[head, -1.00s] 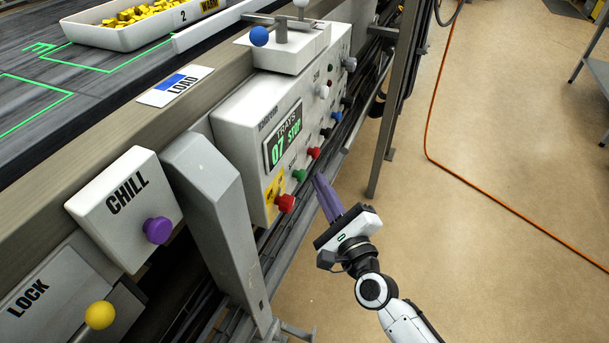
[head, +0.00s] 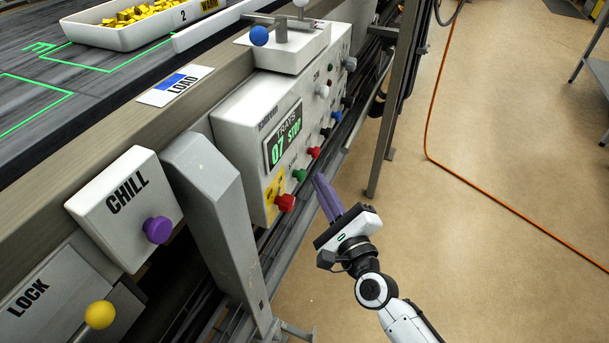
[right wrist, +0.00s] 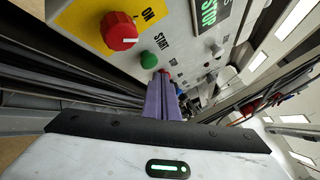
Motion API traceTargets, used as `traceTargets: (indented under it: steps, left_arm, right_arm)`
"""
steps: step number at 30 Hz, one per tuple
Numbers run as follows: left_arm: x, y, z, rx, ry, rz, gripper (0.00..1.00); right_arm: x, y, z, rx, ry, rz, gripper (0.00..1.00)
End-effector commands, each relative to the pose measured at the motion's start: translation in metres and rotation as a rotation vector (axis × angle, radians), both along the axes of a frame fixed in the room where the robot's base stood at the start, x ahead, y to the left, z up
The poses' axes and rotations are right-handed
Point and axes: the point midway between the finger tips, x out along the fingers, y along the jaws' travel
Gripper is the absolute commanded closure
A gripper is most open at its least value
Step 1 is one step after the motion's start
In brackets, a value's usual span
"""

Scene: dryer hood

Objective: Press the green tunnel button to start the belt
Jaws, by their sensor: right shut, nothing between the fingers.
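The green button (head: 299,175) sits on the front of the white control panel (head: 237,125), below the display (head: 284,137) reading "TRAYS 07 STOP". In the right wrist view the green button (right wrist: 149,60) is beside the label "START". My right gripper (head: 317,177) is shut and empty, its purple fingertips just right of the green button in the head view. In the right wrist view the fingers (right wrist: 162,80) point at the panel close below and right of the button. I cannot tell whether they touch anything. My left gripper is not in view.
A large red knob (head: 285,203) marked "ON" and a smaller red button (head: 313,153) flank the green one. A purple CHILL knob (head: 157,230), a yellow LOCK knob (head: 100,315) and a grey post (head: 215,215) are to the left. Open floor lies to the right.

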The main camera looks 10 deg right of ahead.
Motion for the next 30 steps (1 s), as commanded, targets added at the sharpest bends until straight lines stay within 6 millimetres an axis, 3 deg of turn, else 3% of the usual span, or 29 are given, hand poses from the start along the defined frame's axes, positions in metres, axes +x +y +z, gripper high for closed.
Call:
traceTargets:
  steps: [30]
  left_arm:
    - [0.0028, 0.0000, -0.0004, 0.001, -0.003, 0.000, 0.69]
  right_arm:
    - [0.0014, 0.0021, 0.0004, 0.001, -0.001, -0.001, 1.00]
